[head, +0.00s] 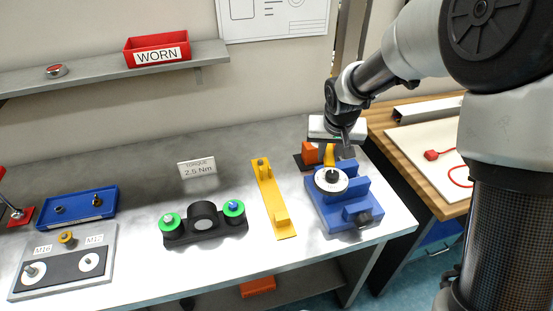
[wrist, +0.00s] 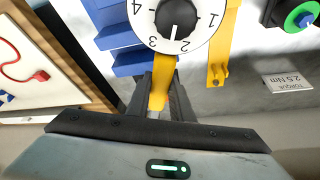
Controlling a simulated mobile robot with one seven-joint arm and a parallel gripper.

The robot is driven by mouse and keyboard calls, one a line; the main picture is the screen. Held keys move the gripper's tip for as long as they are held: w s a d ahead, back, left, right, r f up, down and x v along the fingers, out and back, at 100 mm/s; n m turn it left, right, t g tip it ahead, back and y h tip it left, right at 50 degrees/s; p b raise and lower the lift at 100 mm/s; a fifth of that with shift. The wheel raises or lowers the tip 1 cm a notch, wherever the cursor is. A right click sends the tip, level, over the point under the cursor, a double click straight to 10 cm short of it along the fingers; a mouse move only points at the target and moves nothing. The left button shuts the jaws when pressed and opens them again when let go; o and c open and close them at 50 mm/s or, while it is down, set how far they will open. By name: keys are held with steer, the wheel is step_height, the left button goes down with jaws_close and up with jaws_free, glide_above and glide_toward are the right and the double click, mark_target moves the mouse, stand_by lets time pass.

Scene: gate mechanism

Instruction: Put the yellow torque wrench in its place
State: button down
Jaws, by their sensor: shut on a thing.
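The yellow torque wrench (head: 329,155) has a round white dial (head: 331,180) with numbers. My gripper (head: 347,150) is shut on its yellow handle, which also shows between the fingers in the wrist view (wrist: 161,88). The dial (wrist: 178,22) appears at the top of the wrist view. In the head view the dial overlaps the left part of the blue vise (head: 357,213); I cannot tell whether they touch. A yellow bracket (head: 271,200) with upright ends lies on the bench left of the vise. The wrench's far end is hidden.
A black fixture (head: 205,224) with green rings stands left of the bracket. A sign reading torque 2.5 Nm (head: 197,168) is behind it. An orange block (head: 311,153) stands behind the vise. A blue tray (head: 78,207) and a grey M16 plate (head: 64,263) are at left.

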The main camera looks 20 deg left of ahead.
steer(key=shift+s+a+f+n+y+b, duration=0.35)
steer(key=shift+a+f+n, duration=0.3)
steer(key=shift+a+f, duration=1.5)
steer(key=shift+s+a+f+n+y+b, duration=0.3)
steer(key=shift+s+a+f+n, duration=0.35)
steer(key=shift+a+f, duration=1.5)
steer(key=shift+s+a+f+n+y+b, duration=0.15)
steer(key=shift+s+a+f+n+b, duration=0.5)
steer(key=shift+a, duration=2.5)
steer(key=shift+w+f, duration=0.25)
steer(key=shift+f, duration=0.3)
steer(key=shift+f+b, duration=0.45)
steer(key=shift+f, duration=0.05)
steer(key=shift+f+b, duration=0.4)
steer(key=shift+b, duration=0.15)
steer(key=shift+f+b, duration=1.05)
steer(key=shift+b, duration=0.15)
steer(key=c, duration=1.5)
jaws_free()
steer(key=shift+s, duration=0.1)
